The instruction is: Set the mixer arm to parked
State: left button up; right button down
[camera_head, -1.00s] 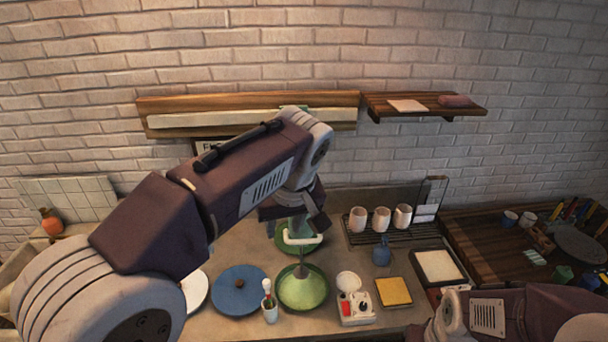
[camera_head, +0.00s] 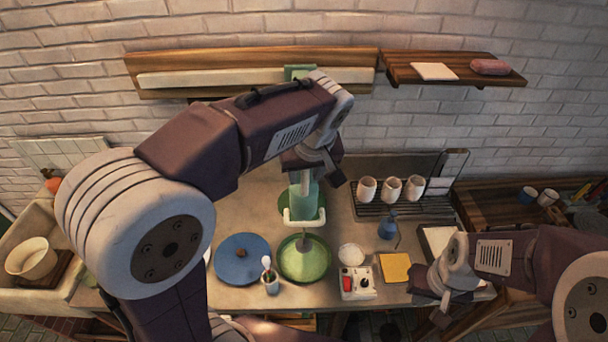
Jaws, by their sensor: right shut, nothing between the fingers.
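The mixer is a green upright body (camera_head: 304,200) at the back middle of the worktop, with a white U-shaped bar (camera_head: 303,221) at its front. A green bowl (camera_head: 305,262) sits just in front of the bar. My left gripper (camera_head: 318,172) is over the top of the mixer and hides part of it. I cannot tell whether it touches the mixer or how far its fingers are apart. My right gripper (camera_head: 437,306) is shut and empty near the front right edge of the worktop.
A blue plate (camera_head: 243,270), a small cup with a brush (camera_head: 271,283), a white box with red and black controls (camera_head: 357,284) and a yellow pad (camera_head: 395,267) surround the bowl. White cups (camera_head: 392,190) stand on a rack at the back right. A wooden shelf (camera_head: 455,68) hangs above.

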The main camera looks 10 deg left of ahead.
pick_arm(q)
jog(key=f, duration=0.1)
jog(key=w, duration=0.1)
jog(key=w+f, duration=0.1)
jog(key=shift+a+f, duration=0.25)
jog(key=shift+f, duration=0.05)
jog(key=shift+s+f, duration=0.15)
jog(key=shift+s, duration=0.55)
jog(key=shift+c, duration=0.7)
jog(key=shift+w, duration=0.15)
grip_shut()
